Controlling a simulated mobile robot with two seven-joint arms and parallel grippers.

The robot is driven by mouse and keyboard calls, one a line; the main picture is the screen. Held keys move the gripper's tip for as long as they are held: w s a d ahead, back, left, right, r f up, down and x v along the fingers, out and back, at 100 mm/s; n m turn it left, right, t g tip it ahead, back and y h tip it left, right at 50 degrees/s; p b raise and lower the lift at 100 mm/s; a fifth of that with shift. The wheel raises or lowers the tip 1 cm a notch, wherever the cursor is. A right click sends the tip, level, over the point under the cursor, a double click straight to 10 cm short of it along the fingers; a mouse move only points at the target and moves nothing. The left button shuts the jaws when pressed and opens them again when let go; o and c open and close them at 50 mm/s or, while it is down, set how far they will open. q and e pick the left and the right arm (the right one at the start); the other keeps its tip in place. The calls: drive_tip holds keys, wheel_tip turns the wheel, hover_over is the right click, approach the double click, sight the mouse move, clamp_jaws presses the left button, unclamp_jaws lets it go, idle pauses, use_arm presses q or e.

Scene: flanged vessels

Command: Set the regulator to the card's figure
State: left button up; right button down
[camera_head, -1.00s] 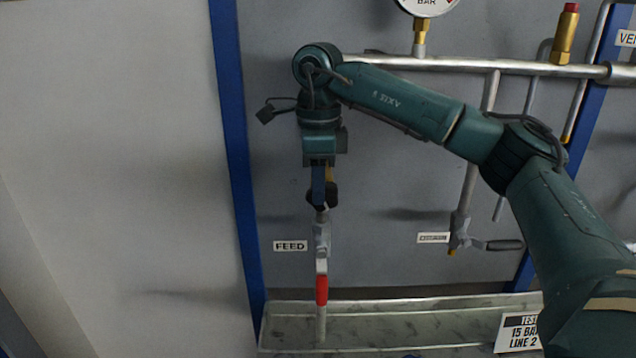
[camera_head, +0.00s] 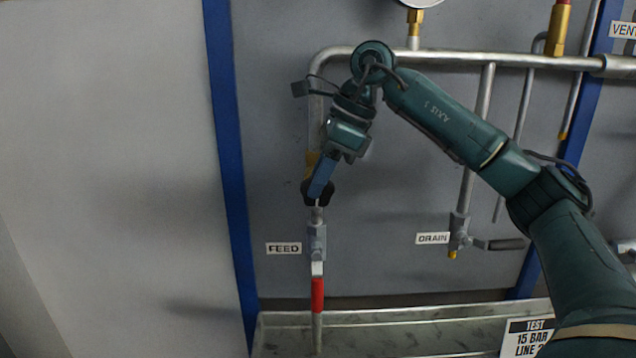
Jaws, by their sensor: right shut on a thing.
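My right gripper (camera_head: 319,188) reaches down in front of the feed pipe. It is shut on a black knob (camera_head: 326,196), the regulator's, just above the feed valve (camera_head: 317,240). The jaws partly hide the knob, and the gripper is tilted, with the wrist up and to the right. The white card (camera_head: 528,338) at the lower right reads "TEST 15 BAR LINE", with its last figure covered by my arm. Only the bottom of the gauge (camera_head: 419,3) shows at the top edge; its needle is out of view. My left gripper is not in view.
The feed valve's red handle (camera_head: 317,295) hangs straight down beside the FEED label (camera_head: 284,248). The drain valve lever (camera_head: 505,244) points right. A brass fitting (camera_head: 559,30) stands at the upper right. A metal trough (camera_head: 400,320) runs below; blue posts flank the panel.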

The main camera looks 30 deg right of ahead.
drive_tip(key=c, duration=1.6)
unclamp_jaws()
drive_tip(key=shift+c, duration=0.2)
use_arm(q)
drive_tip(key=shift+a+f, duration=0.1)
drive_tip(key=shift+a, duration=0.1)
use_arm(e)
drive_tip(key=shift+o, duration=0.5)
drive_tip(key=shift+r, duration=0.15)
use_arm(q)
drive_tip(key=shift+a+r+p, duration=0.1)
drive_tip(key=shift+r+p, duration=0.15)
drive_tip(key=shift+p, duration=0.6)
use_arm(e)
drive_tip(key=v, duration=1.3)
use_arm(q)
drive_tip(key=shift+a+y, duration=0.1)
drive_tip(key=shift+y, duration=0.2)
